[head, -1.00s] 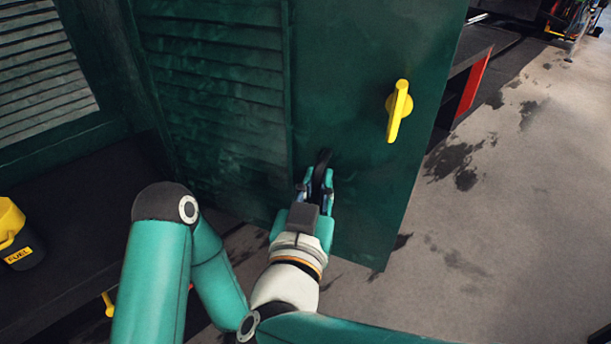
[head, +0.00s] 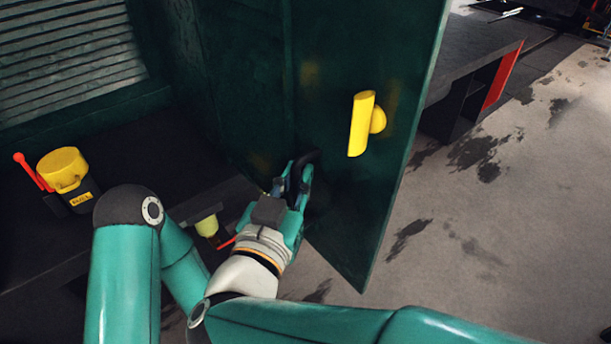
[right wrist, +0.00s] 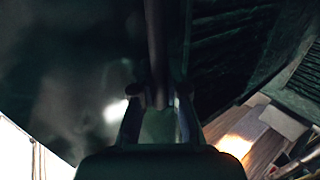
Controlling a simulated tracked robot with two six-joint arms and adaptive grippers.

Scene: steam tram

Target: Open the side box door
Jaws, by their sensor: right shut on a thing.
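The side box door (head: 345,215) is a dark green panel in the middle of the head view, standing at an angle out from the green body. A yellow turn handle (head: 361,124) sits on its upper right part. My right gripper (head: 295,175) is shut on a black pull handle (head: 308,157) low on the door, left of and below the yellow handle. In the right wrist view, the dark handle bar (right wrist: 156,50) runs between the fingertips, with the dark door face around it. My left gripper is not in view.
A black fuel can with a yellow lid (head: 63,172) and a red lever (head: 33,172) stand on the dark ledge at left. A yellow-green cup-like part (head: 207,226) is beside my wrist. A dark bench (head: 465,75) is behind the door; the stained floor (head: 500,230) at right is clear.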

